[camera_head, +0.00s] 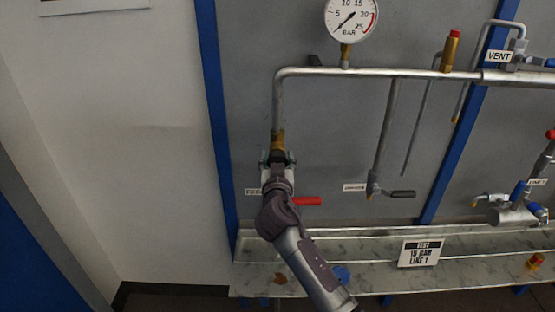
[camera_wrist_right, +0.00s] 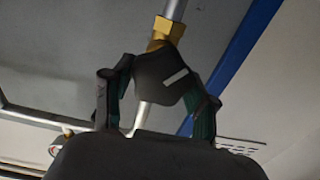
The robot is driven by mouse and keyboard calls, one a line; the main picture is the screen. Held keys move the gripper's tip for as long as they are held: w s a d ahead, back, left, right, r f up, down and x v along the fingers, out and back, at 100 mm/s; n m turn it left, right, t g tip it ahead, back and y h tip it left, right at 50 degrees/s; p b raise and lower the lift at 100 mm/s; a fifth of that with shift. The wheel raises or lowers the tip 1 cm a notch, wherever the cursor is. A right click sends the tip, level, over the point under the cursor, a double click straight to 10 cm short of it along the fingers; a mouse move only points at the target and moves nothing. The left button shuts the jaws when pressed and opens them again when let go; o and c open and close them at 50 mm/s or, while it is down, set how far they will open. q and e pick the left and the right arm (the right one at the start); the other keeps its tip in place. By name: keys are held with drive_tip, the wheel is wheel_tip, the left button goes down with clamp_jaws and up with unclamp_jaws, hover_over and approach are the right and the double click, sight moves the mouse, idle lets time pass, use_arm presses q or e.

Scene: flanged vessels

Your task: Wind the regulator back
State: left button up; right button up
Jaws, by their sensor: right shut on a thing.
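The regulator shows in the right wrist view as a dark knob (camera_wrist_right: 165,75) with a white line on its face, below a brass fitting (camera_wrist_right: 165,32). My right gripper (camera_wrist_right: 158,95) has one finger on each side of the knob and is shut on it. In the head view my right gripper (camera_head: 278,160) is at the lower end of the left pipe, just below the brass fitting (camera_head: 277,140), and hides most of the knob. The round pressure gauge (camera_head: 351,16) has its needle pointing to the lower left, below the 5. My left gripper is not in view.
A red lever (camera_head: 307,201) sticks out right beside my right wrist. A black-handled valve (camera_head: 400,193) hangs to the right. More valves (camera_head: 515,214) are at the far right.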

drive_tip(key=shift+n, duration=0.3)
